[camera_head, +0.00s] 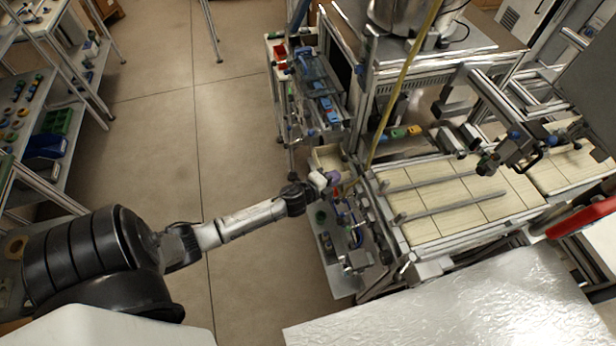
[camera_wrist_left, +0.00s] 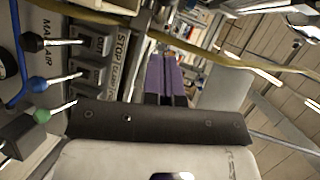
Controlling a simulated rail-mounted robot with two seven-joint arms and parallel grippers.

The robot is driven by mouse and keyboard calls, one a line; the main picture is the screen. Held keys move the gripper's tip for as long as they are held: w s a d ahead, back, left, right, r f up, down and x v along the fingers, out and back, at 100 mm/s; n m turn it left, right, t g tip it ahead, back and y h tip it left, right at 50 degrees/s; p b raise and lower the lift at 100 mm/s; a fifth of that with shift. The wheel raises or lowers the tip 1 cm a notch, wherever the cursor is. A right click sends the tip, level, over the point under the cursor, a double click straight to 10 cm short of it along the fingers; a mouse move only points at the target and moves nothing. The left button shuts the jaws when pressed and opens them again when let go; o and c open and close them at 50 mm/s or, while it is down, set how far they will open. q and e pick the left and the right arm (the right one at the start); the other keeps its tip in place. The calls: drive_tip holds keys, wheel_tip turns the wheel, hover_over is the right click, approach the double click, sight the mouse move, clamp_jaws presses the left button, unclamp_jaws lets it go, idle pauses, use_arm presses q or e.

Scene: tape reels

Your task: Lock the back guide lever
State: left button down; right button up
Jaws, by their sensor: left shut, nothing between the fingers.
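Three levers stand on a labelled panel at the left of the left wrist view: one with a black knob (camera_wrist_left: 35,43), one with a blue knob (camera_wrist_left: 39,84) and one with a green knob (camera_wrist_left: 42,116). "STOP" and "AIR" can be read; which lever is the back guide lever cannot be told. My left gripper (camera_head: 332,178) is beside the near-left corner of the conveyor machine. Its purple fingers (camera_wrist_left: 168,78) are together and empty, apart from the knobs. My right gripper is not in view.
The slatted conveyor (camera_head: 430,228) carries two guide rails (camera_head: 455,205). A yellow hose (camera_head: 398,95) hangs close to my left gripper and crosses the top of the wrist view. A silver surface (camera_head: 450,305) lies in front. Open floor (camera_head: 240,130) is to the left.

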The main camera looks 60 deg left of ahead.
use_arm(q)
drive_tip(key=s+a+r, duration=0.2)
drive_tip(key=s, duration=0.7)
drive_tip(key=shift+a+b, duration=0.2)
drive_tip(key=shift+b, duration=0.15)
drive_tip(key=shift+w, duration=0.1)
drive_tip(key=s+a+f+n+g+y, duration=0.1)
drive_tip(key=s+a+n+g+y, duration=0.1)
drive_tip(key=s+n+g+y, duration=0.55)
drive_tip(key=s+d+r+n+g+h, duration=0.1)
drive_tip(key=s+d+n+g+h, duration=0.2)
drive_tip(key=d, duration=0.5)
drive_tip(key=s+d+r+n+h+p, duration=0.1)
drive_tip(key=s+d+h, duration=0.35)
drive_tip(key=d, duration=0.35)
drive_tip(key=s+d+r+n+g+h, duration=0.15)
drive_tip(key=s+d, duration=0.25)
drive_tip(key=d, duration=0.4)
wheel_tip(320, 180, up, 13)
drive_tip(key=p, duration=1.3)
drive_tip(key=shift+a+h+p, duration=0.15)
drive_tip(key=shift+h+p, duration=0.2)
drive_tip(key=shift+h, duration=0.1)
